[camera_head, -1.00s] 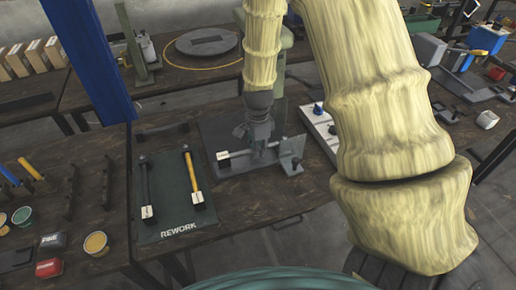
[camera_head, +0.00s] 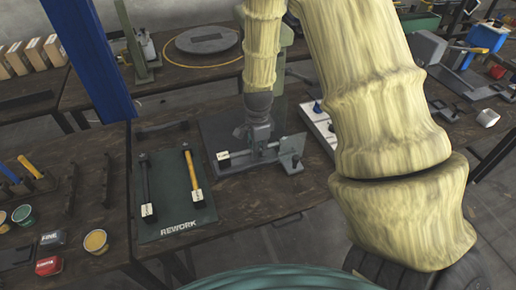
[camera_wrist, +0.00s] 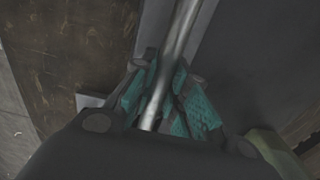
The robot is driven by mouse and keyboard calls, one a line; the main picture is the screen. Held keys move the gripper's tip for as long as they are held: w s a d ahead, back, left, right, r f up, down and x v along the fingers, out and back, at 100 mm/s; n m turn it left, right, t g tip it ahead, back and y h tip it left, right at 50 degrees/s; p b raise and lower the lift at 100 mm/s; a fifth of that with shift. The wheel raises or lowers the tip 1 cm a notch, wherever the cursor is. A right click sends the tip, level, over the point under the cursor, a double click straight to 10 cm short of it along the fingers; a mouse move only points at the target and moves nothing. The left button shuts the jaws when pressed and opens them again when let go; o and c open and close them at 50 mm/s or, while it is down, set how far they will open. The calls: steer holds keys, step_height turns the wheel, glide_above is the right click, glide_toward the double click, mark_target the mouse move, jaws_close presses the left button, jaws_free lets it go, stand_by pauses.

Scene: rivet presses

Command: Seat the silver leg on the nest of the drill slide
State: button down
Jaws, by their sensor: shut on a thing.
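My gripper (camera_head: 260,146) is shut on the silver leg (camera_wrist: 172,55), a round metal rod that shows between the teal finger pads in the wrist view. In the head view the leg (camera_head: 240,153) lies roughly level, with a white tag at its left end. The gripper hides the middle of the leg and most of the nest, so I cannot tell whether the leg touches the nest.
A dark green REWORK mat (camera_head: 172,190) with a black leg (camera_head: 146,185) and a yellow leg (camera_head: 193,176) lies to the left. A white plate with knobs (camera_head: 318,125) stands to the right. Racks and tubs are at the far left.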

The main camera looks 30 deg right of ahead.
stand_by(0.3)
steer(key=c, duration=1.3)
jaws_free()
step_height(320, 180, up, 12)
steer(key=shift+f, duration=0.1)
